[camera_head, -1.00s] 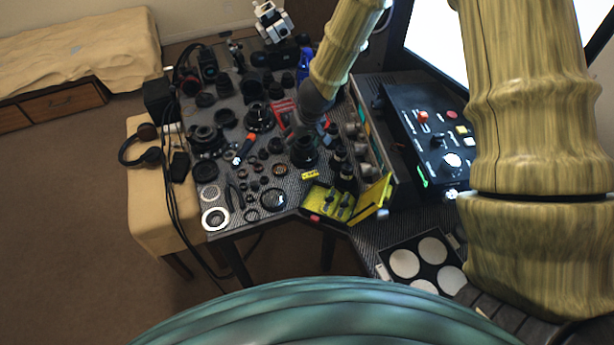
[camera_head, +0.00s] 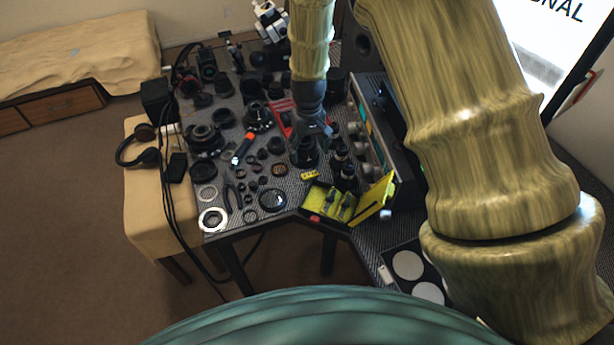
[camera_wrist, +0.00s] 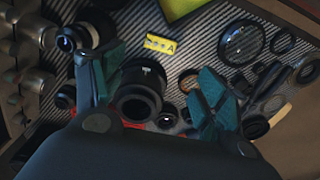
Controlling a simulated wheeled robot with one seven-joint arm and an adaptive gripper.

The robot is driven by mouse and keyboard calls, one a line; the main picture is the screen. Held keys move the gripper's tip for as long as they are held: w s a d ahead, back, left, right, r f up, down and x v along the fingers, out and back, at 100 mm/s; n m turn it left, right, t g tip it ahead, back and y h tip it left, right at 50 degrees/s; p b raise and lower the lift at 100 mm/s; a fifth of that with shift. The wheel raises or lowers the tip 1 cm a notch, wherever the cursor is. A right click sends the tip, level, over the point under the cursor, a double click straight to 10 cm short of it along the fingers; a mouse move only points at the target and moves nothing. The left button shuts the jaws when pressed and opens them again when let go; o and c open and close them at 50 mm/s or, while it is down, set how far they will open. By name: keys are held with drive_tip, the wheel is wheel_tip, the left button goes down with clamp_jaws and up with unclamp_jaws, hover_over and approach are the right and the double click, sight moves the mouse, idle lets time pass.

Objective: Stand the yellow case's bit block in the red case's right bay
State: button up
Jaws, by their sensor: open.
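The yellow case (camera_head: 319,202) lies open at the front edge of the table, its lid (camera_head: 374,199) tilted up on the right. A small yellow block (camera_head: 310,175) with dark spots lies on the table just behind it. In the wrist view this block (camera_wrist: 160,43) shows a letter A and lies beyond my fingertips, apart from them. The red case (camera_head: 281,112) is farther back, partly hidden by my arm, so its bays are unclear. My gripper (camera_wrist: 155,88) is open and empty, above a black lens barrel (camera_wrist: 140,98) that shows between its fingers.
Several black lens parts and rings crowd the table. An orange-and-black tool (camera_head: 243,148) and pliers (camera_head: 232,194) lie to the left. A grey-knobbed unit (camera_head: 366,140) stands close on the right. A few lens barrels (camera_head: 345,170) stand between it and the yellow block.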

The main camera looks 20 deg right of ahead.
approach(310, 170)
drive_tip(key=shift+s+a+f+p, duration=0.35)
drive_tip(key=shift+s+a+f, duration=0.25)
drive_tip(key=shift+s+f, duration=0.25)
drive_tip(key=shift+s+d+f+p, duration=0.1)
drive_tip(key=shift+s+f+p, duration=0.1)
drive_tip(key=shift+f+p, duration=0.35)
drive_tip(key=shift+s+f+p, duration=0.15)
drive_tip(key=shift+f+p, duration=0.1)
drive_tip(key=shift+f, duration=0.45)
drive_tip(key=shift+f+p, duration=0.3)
drive_tip(key=shift+f, duration=1.1)
drive_tip(key=c, duration=1.2)
drive_tip(key=shift+r, duration=0.1)
